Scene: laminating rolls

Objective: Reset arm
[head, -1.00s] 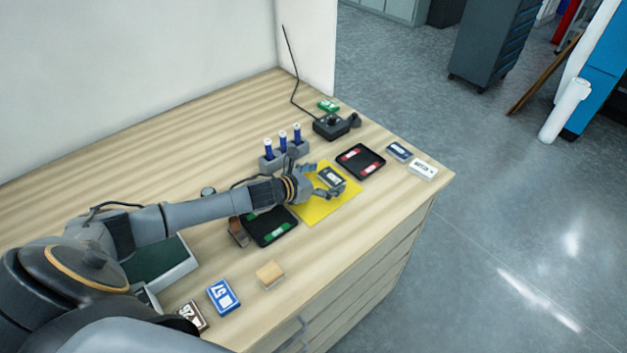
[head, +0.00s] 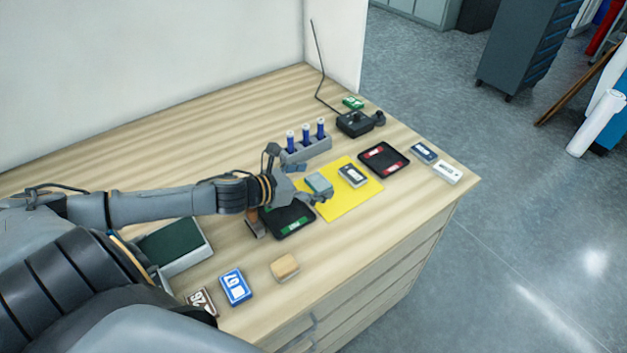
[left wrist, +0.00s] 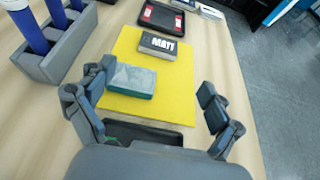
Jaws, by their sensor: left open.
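My left gripper (head: 308,188) is open over the near-left edge of the yellow mat (head: 345,205). In the left wrist view the left gripper (left wrist: 155,105) has its fingers spread wide. A teal-and-grey block (left wrist: 131,80) lies on the yellow mat (left wrist: 180,105) ahead of the fingers, apart from them as far as I can tell. The same block (head: 319,184) shows beside the gripper in the head view. A dark box with a white label (head: 353,175) lies farther along the mat. My right gripper is not in view.
A black tray with green pads (head: 290,222) lies partly under the gripper. A grey rack with blue tubes (head: 306,149) stands behind it. A black tray with red pads (head: 384,159) lies right of the mat. A wooden block (head: 285,267) and blue card (head: 235,287) lie in front.

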